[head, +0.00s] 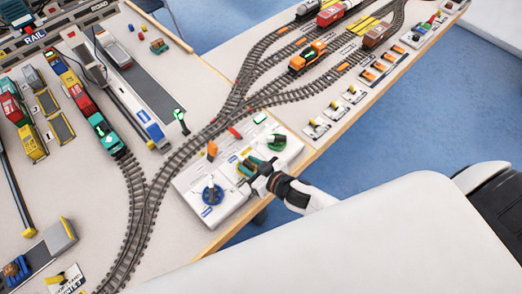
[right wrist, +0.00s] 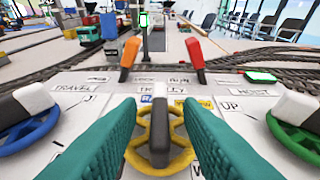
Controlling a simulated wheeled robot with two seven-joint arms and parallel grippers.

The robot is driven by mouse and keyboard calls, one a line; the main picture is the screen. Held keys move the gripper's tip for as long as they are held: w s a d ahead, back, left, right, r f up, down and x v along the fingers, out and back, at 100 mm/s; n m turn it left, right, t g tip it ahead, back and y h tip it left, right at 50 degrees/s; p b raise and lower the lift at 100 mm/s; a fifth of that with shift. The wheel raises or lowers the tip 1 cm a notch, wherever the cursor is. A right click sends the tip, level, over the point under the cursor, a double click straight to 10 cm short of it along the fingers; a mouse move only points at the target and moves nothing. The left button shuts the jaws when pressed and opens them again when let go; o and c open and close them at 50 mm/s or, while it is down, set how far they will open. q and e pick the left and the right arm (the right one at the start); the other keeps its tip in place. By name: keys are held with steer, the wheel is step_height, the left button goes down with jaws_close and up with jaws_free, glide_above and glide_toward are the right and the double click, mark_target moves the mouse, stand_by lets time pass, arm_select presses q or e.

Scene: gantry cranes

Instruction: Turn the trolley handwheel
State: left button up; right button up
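The trolley handwheel (right wrist: 184,158) is yellow with an upright dark bar handle (right wrist: 158,138), pale on top, across its middle. In the head view my right gripper (head: 250,168) is over the middle of the panel and largely hides the yellow wheel. My left gripper is not in view.
A blue travel wheel (head: 212,192) and a green hoist wheel (head: 277,143) flank the trolley wheel. An orange lever (head: 212,149) and a red lever (head: 235,132) stand behind. Model tracks (head: 190,150) run past the panel. The table's wooden edge (head: 318,150) is close on the right.

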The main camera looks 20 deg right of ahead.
steer(key=b+v, duration=0.1)
steer(key=v, duration=1)
